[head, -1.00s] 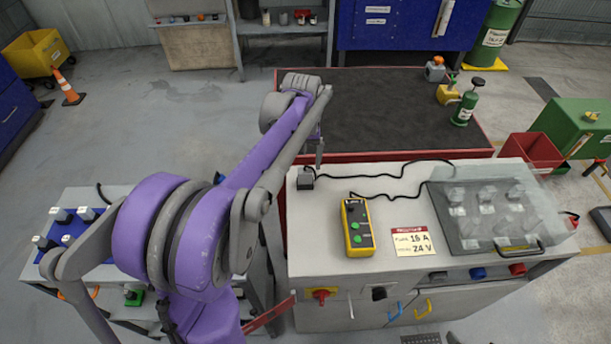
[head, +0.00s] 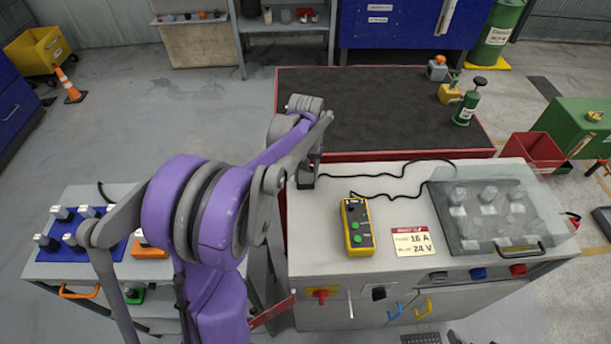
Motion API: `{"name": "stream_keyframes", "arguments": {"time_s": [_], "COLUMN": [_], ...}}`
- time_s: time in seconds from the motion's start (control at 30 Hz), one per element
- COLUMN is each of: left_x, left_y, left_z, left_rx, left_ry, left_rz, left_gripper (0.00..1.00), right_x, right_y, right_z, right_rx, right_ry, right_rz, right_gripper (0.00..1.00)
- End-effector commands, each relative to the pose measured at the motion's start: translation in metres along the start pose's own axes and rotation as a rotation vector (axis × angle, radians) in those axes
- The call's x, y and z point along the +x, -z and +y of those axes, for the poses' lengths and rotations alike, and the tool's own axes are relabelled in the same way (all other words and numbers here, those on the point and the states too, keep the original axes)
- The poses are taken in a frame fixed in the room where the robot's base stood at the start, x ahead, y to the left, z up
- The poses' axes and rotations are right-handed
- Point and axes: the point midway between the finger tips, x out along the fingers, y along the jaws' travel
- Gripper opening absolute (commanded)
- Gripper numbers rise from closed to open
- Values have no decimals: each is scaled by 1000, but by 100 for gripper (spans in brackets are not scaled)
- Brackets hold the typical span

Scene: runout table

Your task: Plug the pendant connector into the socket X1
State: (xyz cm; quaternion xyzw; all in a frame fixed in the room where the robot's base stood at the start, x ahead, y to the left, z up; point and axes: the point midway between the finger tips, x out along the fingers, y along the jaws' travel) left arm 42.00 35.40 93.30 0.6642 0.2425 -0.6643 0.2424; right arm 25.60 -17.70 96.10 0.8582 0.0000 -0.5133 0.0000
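The yellow pendant (head: 357,226) with green buttons lies on the light grey cabinet top. A dark block (head: 305,182), which looks like the connector, is at the cabinet's back left corner, with a black cable (head: 375,174) running right from it. My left gripper (head: 309,172) is down at this block; my arm partly hides both, so I cannot tell whether the fingers grip it. Grey (head: 438,276), blue (head: 478,273) and red (head: 517,269) sockets sit on the cabinet's front edge. I cannot read which is X1. My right gripper is out of view.
A clear cover (head: 500,212) stands over switches on the cabinet's right. A red and white label card (head: 413,242) lies beside the pendant. A side table with a blue mat (head: 82,248) is at left. The cabinet top's front left is bare.

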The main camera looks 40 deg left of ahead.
Motion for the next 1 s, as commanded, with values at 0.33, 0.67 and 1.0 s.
{"name": "stream_keyframes", "arguments": {"time_s": [0.33,0.67,1.0], "left_x": [0,-16,-82], "left_y": [0,0,0], "left_z": [0,0,0], "left_rx": [0,0,0], "left_ry": [0,0,0], "left_rz": [0,0,0], "left_gripper": [0,0,0], "right_x": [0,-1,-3], "right_y": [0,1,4], "right_z": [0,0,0], "right_rx": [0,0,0], "right_ry": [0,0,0], "right_rz": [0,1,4], "right_gripper": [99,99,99]}}
